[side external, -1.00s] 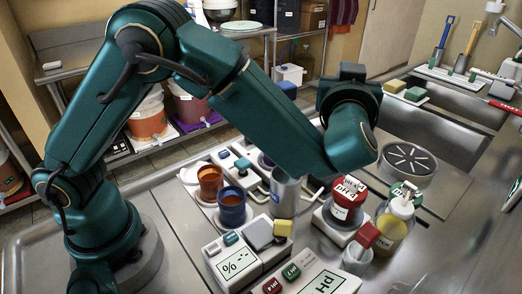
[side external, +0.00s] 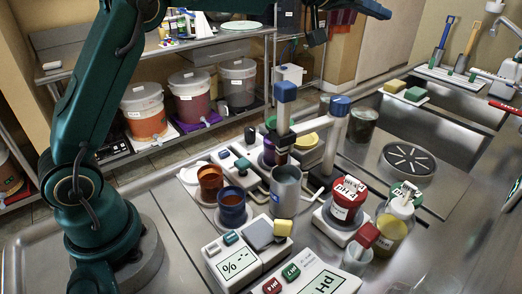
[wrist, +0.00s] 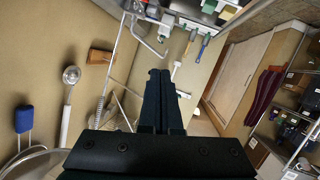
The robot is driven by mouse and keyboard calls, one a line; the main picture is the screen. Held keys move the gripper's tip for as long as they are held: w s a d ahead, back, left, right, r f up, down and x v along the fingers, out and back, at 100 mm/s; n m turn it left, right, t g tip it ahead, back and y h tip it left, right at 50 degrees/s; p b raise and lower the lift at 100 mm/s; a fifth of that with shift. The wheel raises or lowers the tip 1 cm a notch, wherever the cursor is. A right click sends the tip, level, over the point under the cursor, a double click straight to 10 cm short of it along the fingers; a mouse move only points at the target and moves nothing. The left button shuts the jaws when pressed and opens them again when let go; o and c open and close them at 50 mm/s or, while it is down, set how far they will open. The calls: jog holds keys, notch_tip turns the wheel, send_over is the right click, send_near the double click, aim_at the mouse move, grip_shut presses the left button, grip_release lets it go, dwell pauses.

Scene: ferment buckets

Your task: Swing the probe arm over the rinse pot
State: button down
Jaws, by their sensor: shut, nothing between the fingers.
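The probe arm stands behind the cups in the side view. A metal pot (side external: 286,190) with a blue mark, which looks like the rinse pot, stands in front of the probe. The probe's lower end is close behind the pot's rim; I cannot tell whether it is over the opening. My gripper (wrist: 158,75) is shut and empty in the wrist view, with its dark fingers together. My arm is raised high, well clear of the probe arm.
A brown cup (side external: 209,182) and a blue cup (side external: 232,208) stand left of the pot. A red-lidded jar (side external: 347,200) and a yellow pump bottle (side external: 393,225) stand right. A percent meter (side external: 238,262) is in front. Sinks lie at the right; bucket shelves stand behind.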

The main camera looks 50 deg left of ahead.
aim_at(312, 126)
jog(key=s+a+f+m+g+h, duration=0.15)
jog(key=s+a+g, duration=0.4)
jog(key=s, duration=0.55)
jog(key=s+a+f+m+g+h, duration=0.1)
jog(key=s+a+f+m+g, duration=0.1)
jog(key=s+a+g, duration=0.6)
jog(key=d+f+t, duration=0.1)
jog(key=d+f, duration=0.1)
jog(key=f, duration=0.2)
jog(key=d+f+t, duration=0.1)
jog(key=d+f, duration=0.1)
jog(key=f, duration=0.2)
jog(key=d+f+t, duration=0.1)
jog(key=d+f, duration=0.1)
jog(key=f, duration=0.2)
jog(key=shift+w+d+f, duration=0.25)
jog(key=shift+d+f, duration=0.05)
jog(key=shift+f, duration=0.05)
jog(key=d, duration=0.3)
jog(key=shift+s+d+n, duration=0.25)
jog(key=shift+d, duration=0.15)
